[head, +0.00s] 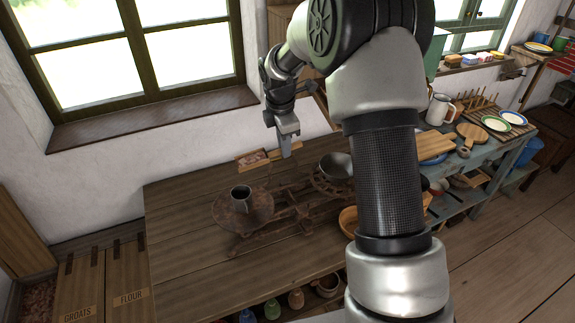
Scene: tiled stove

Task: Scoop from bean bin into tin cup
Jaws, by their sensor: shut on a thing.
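My gripper (287,148) points down over the back of the table and is shut on the handle of a wooden scoop. The scoop (268,156) extends left from the gripper, roughly level, with reddish-brown contents that look like beans. A dark tin cup (241,193) stands upright on the left, rusty pan of an old balance scale (275,222). The scoop is above and behind the cup, slightly to its right in the picture. The cup's inside is too dark to read. The open bean bin (38,297) is at the lower left edge, partly cut off, with reddish-brown beans.
Lidded bins marked groats (80,285) and flour (127,275) stand left of the table (185,225). A dark metal bowl (336,165) sits at the scale's right side, partly behind my arm. The table's left part is clear. A window wall bounds the back.

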